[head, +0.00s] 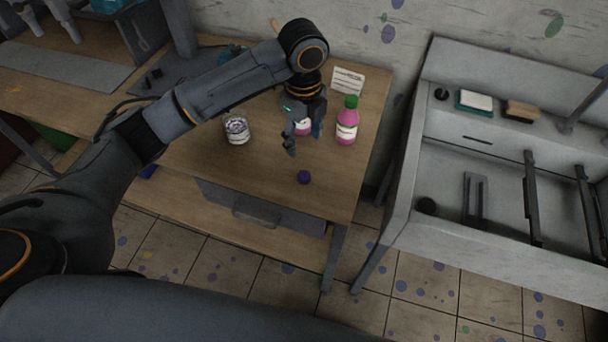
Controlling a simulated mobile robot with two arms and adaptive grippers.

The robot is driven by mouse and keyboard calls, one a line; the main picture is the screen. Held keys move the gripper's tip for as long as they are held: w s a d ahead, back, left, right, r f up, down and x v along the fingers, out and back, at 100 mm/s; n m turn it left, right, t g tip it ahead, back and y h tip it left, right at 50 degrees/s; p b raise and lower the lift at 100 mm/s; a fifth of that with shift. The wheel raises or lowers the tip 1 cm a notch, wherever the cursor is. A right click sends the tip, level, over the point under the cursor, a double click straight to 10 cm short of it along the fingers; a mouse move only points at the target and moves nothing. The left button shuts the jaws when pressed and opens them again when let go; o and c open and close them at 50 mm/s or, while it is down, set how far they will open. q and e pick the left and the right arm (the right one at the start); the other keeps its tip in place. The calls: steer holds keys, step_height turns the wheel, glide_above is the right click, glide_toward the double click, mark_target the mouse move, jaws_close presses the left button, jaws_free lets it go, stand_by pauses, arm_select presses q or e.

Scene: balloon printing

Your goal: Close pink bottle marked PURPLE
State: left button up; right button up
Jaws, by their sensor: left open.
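A pink bottle (303,127) stands on the wooden table, partly hidden behind my left gripper (304,140). Its top and any marking on it are hidden from this view. My left gripper is open and points down in front of this bottle. I cannot tell whether its fingers touch the bottle. A small round purple cap (304,177) lies on the table in front of the gripper, near the table's front edge. A second pink bottle (346,128) with a green cap and a pale label stands upright to the right. My right gripper is not in view.
A jar (236,130) with a pale label stands to the left of the gripper. A white card (347,82) stands at the back of the table (258,170). A grey sink-like unit (450,190) stands to the right, across a gap.

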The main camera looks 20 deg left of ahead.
arm_select(q)
steer(key=p, duration=0.1)
glide_above(304, 176)
step_height(304, 176, down, 8)
steer(key=shift+f, duration=0.1)
steer(key=shift+f, duration=0.15)
step_height(304, 176, down, 4)
steer(key=shift+r+p, duration=0.15)
steer(key=shift+p, duration=0.8)
steer(key=shift+f, duration=0.55)
steer(key=c, duration=0.8)
